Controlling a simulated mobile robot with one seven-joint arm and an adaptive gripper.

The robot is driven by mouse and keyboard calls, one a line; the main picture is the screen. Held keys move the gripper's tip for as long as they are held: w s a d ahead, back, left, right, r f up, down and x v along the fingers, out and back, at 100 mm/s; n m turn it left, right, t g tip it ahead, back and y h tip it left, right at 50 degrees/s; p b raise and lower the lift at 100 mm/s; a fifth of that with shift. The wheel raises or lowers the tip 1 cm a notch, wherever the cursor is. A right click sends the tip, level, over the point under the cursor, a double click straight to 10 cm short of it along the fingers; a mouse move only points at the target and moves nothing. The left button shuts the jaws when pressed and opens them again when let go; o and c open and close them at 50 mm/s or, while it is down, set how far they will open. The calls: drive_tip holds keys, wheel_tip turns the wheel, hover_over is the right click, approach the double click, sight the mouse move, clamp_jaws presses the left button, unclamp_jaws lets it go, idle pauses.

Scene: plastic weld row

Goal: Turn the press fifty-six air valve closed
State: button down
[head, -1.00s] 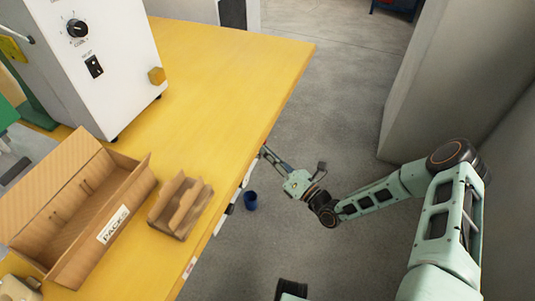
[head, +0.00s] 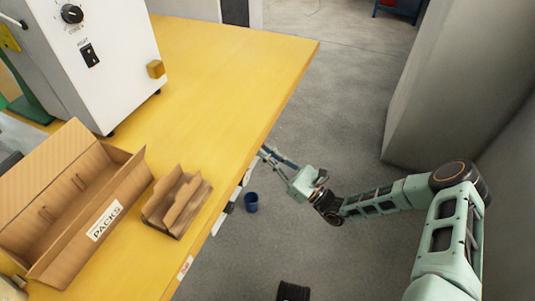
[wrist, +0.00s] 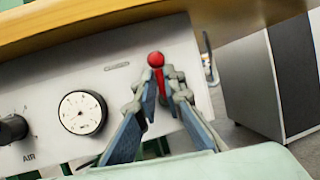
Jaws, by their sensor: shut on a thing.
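In the wrist view a pale front panel (wrist: 40,95) sits under the table edge. A small red knob (wrist: 155,59), the visible end of the valve's handle, stands at my fingertips. My gripper (wrist: 163,76) is shut on this valve handle, with its fingers closing in around the red knob. In the head view my gripper (head: 268,154) reaches to the table's right side, and the valve is hidden there.
The panel carries a round white gauge (wrist: 82,112) and a black knob (wrist: 13,129) marked AIR. The yellow table (head: 225,75) holds a box marked PACKS (head: 50,235), a small cardboard holder (head: 178,203) and a white machine (head: 105,65). A blue bin (head: 251,203) stands on the floor.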

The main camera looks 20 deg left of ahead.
drive_tip(key=shift+w+r, duration=0.15)
drive_tip(key=shift+r, duration=0.25)
drive_tip(key=c, duration=2)
unclamp_jaws()
drive_tip(key=shift+n, duration=0.3)
drive_tip(key=shift+f, duration=0.1)
drive_tip(key=v, duration=1.2)
